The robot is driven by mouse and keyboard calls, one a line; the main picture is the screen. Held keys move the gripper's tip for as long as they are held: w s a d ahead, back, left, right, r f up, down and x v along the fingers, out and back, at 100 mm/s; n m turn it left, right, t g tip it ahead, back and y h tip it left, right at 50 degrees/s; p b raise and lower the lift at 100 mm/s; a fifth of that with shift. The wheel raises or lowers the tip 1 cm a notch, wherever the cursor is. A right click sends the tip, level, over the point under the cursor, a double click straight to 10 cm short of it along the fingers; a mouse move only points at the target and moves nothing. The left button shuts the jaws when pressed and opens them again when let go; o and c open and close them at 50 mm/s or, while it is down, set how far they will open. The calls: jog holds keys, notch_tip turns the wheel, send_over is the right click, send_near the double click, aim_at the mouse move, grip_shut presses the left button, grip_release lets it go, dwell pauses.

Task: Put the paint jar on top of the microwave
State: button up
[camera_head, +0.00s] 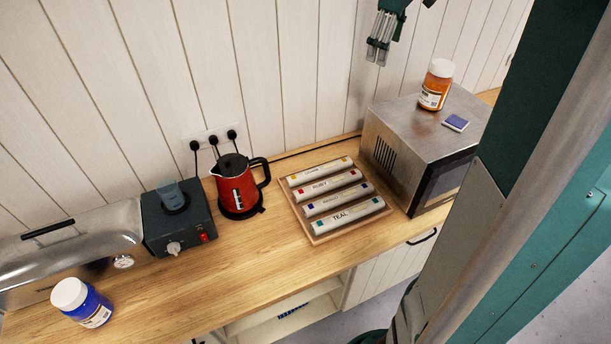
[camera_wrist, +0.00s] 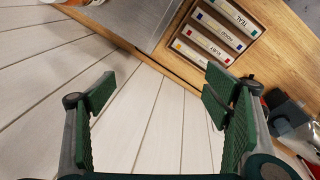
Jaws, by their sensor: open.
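An orange jar (camera_head: 435,86) with a white lid and a label stands upright on top of the microwave (camera_head: 385,123). A blue jar (camera_head: 91,307) with a white lid stands on the worktop at the lower left. Both look like paint jars. My gripper (camera_head: 377,52) is in the air near the back wall, left of the orange jar and apart from it. In the wrist view my gripper (camera_wrist: 160,88) has its green fingers spread with nothing between them. The microwave's metal top (camera_wrist: 130,18) shows there too, and a bit of orange at the top left edge.
A small blue pad (camera_head: 455,122) lies on the microwave top near its front edge. A wooden tray (camera_head: 318,239) of labelled tubes, a red kettle (camera_head: 237,188), a dark box appliance (camera_head: 178,225) and a metal-lidded unit (camera_head: 70,240) stand along the worktop (camera_head: 200,289).

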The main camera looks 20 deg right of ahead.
jog(key=s+a+f+m+t, duration=0.1)
jog(key=s+a, duration=0.5)
jog(key=a, duration=0.6)
jog(key=s+a+f+m+t, duration=0.15)
jog(key=s+a, duration=0.35)
jog(key=a, duration=0.7)
jog(key=s+a+f+m+t+y, duration=0.1)
jog(key=s+a+f+m+t, duration=0.1)
jog(key=s+a+f, duration=1)
jog(key=s+a+m, duration=0.1)
jog(key=s+a, duration=0.3)
jog(key=shift+s+f+t, duration=0.25)
jog(key=shift+f+t, duration=0.1)
jog(key=shift+f, duration=0.05)
